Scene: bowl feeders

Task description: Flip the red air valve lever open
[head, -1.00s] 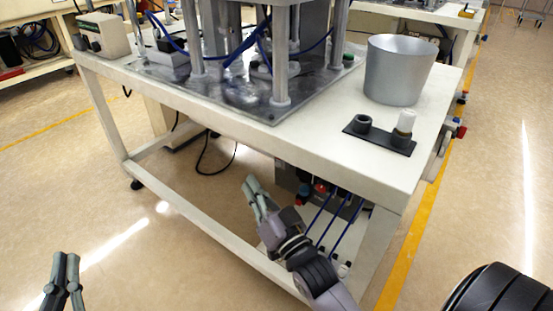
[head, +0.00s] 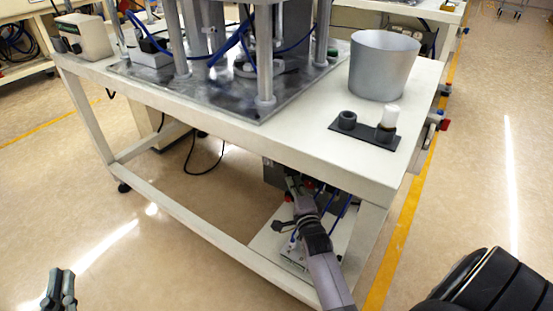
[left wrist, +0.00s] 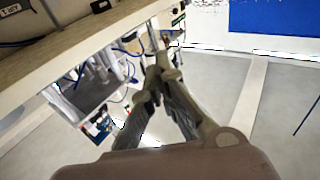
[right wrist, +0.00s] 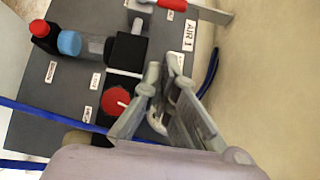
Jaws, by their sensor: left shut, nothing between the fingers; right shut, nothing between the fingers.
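The red lever (right wrist: 172,4) shows at the top edge of the right wrist view, partly cut off, above the AIR 1 label (right wrist: 190,36). It sits on a grey panel (right wrist: 75,90). My right gripper (right wrist: 164,68) is shut and empty in front of the panel. Its fingertips are below the lever in the picture and apart from it. In the head view my right gripper (head: 292,184) is under the table top, partly covering the panel.
The panel also carries a red round knob (right wrist: 117,102), a blue knob (right wrist: 69,42) and a red-and-black fitting (right wrist: 42,30). Blue hoses (right wrist: 209,72) run beside it. The white table top (head: 290,130) overhangs my right arm. A metal bowl (head: 382,68) stands on it.

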